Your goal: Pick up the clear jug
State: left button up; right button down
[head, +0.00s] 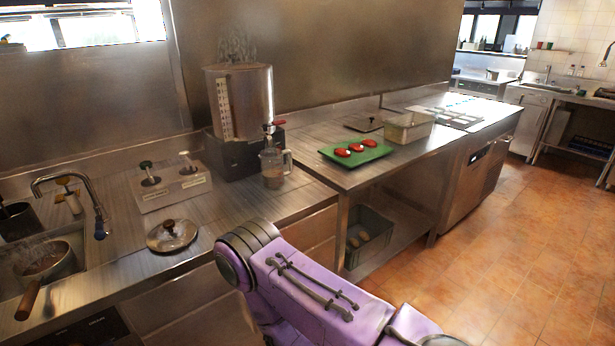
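The clear jug (272,168) stands upright on the steel counter, in front of the tall steel urn. It is see-through, with its handle on its right side and something brownish low inside. A dark tap-like part with a red handle is just above it. No gripper fingers show, and neither gripper is in view.
The steel urn (239,103) steams behind the jug. A lidded condiment holder (172,186) and a round lid (172,235) are left of it. A steaming pan (45,262) sits in the sink. A green board (356,152) with red items is to the right. Counter around the jug's front is clear.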

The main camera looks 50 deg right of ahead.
aim_at(271, 160)
jog(key=z, duration=1.1)
jog(key=i, duration=0.2)
jog(key=u, duration=0.15)
